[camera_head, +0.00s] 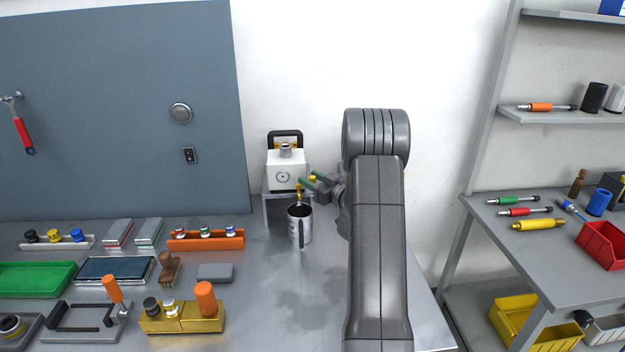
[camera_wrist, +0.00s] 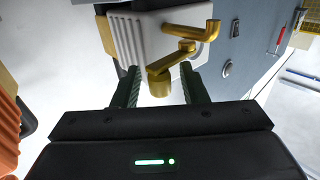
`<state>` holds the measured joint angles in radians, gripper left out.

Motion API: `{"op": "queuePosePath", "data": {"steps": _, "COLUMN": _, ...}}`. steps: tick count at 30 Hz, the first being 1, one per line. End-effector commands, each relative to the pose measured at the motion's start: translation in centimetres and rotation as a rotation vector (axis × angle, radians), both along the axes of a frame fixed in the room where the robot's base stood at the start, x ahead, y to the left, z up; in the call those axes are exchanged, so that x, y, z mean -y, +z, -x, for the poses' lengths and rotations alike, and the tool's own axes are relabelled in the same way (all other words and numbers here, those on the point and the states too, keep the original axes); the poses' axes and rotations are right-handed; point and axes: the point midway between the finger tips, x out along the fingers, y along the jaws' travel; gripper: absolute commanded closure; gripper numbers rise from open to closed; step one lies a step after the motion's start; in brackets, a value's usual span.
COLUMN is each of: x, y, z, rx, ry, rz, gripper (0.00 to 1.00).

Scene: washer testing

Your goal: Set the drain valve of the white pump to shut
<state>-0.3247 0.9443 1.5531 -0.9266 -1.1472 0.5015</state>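The white pump (camera_head: 287,172) stands on a small grey stand at the back of the bench, with a black handle on top and a round gauge in front. Its brass drain valve (camera_head: 299,194) hangs at the front right, above a metal cup (camera_head: 300,228). My gripper (camera_head: 309,182) is just right of the valve. In the wrist view my gripper (camera_wrist: 160,78) is open, and part of the brass valve (camera_wrist: 165,65) lies between or just beyond its two dark fingers. I cannot tell whether they touch it. The pump's white body (camera_wrist: 150,38) is behind. I cannot clearly tell the lever's setting.
The stand (camera_head: 268,203) carries the pump. Left on the bench are an orange rack (camera_head: 206,240), a brass block (camera_head: 180,318) with an orange handle, and a green tray (camera_head: 36,279). A blue-grey board (camera_head: 110,110) rises behind. The bench in front of the cup is clear.

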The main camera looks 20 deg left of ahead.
Motion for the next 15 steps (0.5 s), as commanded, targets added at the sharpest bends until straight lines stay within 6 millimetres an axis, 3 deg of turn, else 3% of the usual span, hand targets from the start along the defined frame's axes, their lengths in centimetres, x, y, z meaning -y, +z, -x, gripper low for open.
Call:
{"op": "queuePosePath", "data": {"steps": 3, "x": 0.03, "y": -0.01, "z": 0.0, "rx": 0.0, "ry": 0.0, "rz": 0.0, "gripper": 0.63}}
{"op": "queuePosePath", "data": {"steps": 9, "x": 0.05, "y": 0.0, "z": 0.01, "rx": 0.0, "ry": 0.0, "rz": 0.0, "gripper": 1.0}}
{"op": "queuePosePath", "data": {"steps": 15, "x": 0.06, "y": -0.03, "z": -0.2, "rx": 0.003, "ry": 0.023, "rz": -0.002, "gripper": 1.0}}
